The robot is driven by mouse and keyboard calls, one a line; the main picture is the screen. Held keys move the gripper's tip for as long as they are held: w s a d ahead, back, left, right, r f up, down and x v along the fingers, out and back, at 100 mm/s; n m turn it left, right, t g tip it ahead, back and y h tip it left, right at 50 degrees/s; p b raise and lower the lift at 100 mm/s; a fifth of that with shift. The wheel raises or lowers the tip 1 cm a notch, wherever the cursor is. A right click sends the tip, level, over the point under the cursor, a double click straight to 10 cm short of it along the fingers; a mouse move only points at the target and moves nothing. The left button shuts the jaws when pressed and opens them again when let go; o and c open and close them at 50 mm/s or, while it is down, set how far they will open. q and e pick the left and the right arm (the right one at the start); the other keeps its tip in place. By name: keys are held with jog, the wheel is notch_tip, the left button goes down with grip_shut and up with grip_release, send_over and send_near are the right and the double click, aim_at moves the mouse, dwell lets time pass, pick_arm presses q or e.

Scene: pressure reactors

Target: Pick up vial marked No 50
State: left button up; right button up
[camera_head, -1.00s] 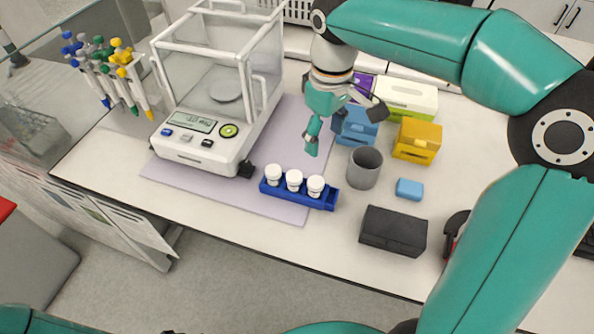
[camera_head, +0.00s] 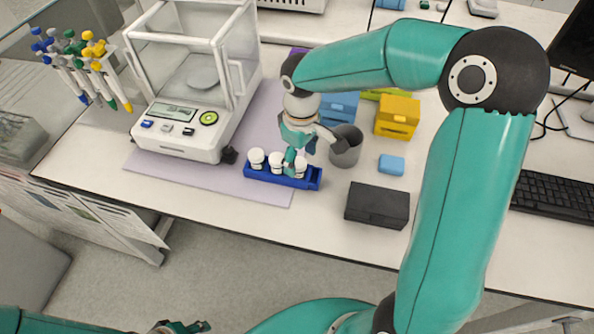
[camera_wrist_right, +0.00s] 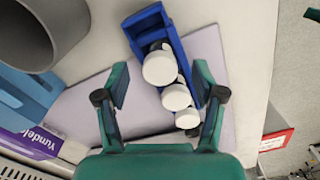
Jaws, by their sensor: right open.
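Three white-capped vials stand in a row in a blue rack (camera_head: 253,171): a left vial (camera_head: 256,158), a middle vial (camera_head: 275,160) and a right vial, partly hidden by my gripper in the head view. No number can be read on them. My right gripper (camera_head: 295,158) is open, right at the rack's right half. In the right wrist view its fingers (camera_wrist_right: 160,85) are spread, with the caps (camera_wrist_right: 160,68) showing between and beyond them; I cannot tell if they touch. A bit of my left gripper (camera_head: 182,327) shows at the bottom edge, its jaws unclear.
A balance (camera_head: 180,125) stands left of the rack on a lilac mat (camera_head: 150,168). A grey cup (camera_head: 345,150), a black box (camera_head: 377,205), a blue block (camera_head: 391,164) and yellow boxes (camera_head: 397,118) stand to the right. Free table lies in front of the rack.

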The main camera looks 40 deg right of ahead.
aim_at(301, 164)
notch_tip(301, 164, down, 3)
jog(key=shift+f, duration=0.2)
jog(key=c, duration=1)
